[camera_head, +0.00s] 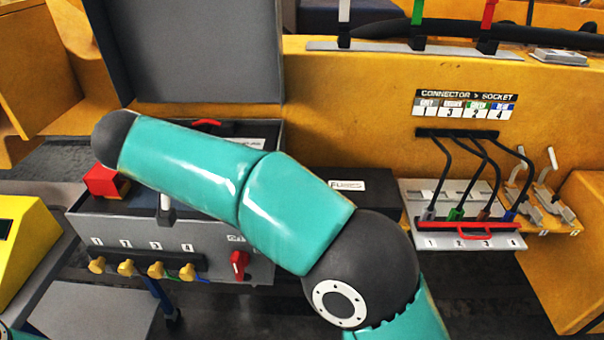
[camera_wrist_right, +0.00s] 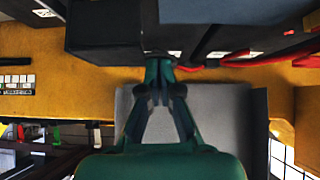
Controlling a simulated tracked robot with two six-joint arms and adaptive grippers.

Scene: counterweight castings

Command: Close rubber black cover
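A large dark grey lid (camera_head: 185,50) stands upright and open behind the grey control box (camera_head: 170,232). A low black box marked FUSES (camera_head: 350,188) sits right of it, partly behind my arm. I cannot tell for sure which part is the rubber cover. My right gripper (camera_wrist_right: 159,68) shows in the right wrist view with its fingertips together. The tips are close to a black box-like body (camera_wrist_right: 105,32); I cannot tell whether they touch it. My teal arm hides this gripper in the head view. My left gripper is not in view.
A socket panel (camera_head: 465,242) with several cables and a red bar stands at the right. A red block (camera_head: 104,182) and a yellow box (camera_head: 25,240) are at the left. Yellow knobs (camera_head: 125,267) and a red switch (camera_head: 239,264) are on the control box front.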

